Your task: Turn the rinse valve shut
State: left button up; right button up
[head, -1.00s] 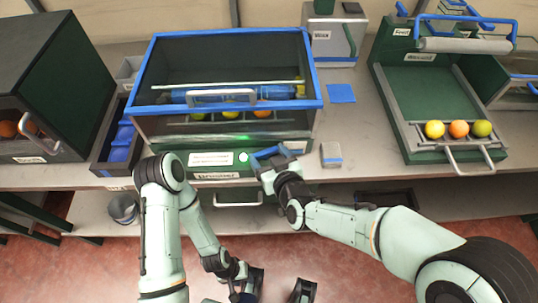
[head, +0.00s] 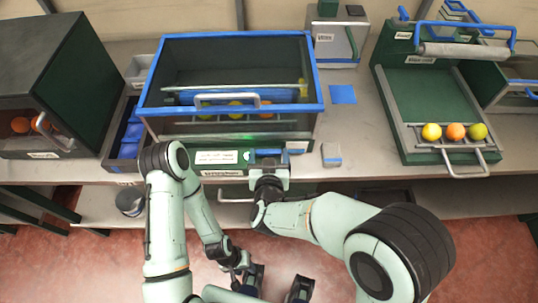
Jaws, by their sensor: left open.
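The washer (head: 232,72) is a blue-framed, clear-fronted box at the centre of the bench, with a green-lit front panel. A small blue handle (head: 267,153), apparently the rinse valve, shows on that panel, right of the white label, and looks about level. My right gripper (head: 268,164) is right at the handle and hides part of it. I cannot tell whether its fingers are closed on it. My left gripper (head: 274,284) is open and empty, low in the view over the floor, well away from the valve.
A dark cabinet (head: 62,80) with oranges stands at left, beside a bin with blue inside (head: 130,130). A small grey-blue block (head: 331,154) lies right of the valve. A blue pad (head: 342,94) lies behind it.

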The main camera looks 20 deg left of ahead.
jog(key=shift+o, duration=0.7)
jog(key=b+v, duration=0.1)
jog(key=v, duration=1.2)
jog(key=shift+s+r, duration=0.15)
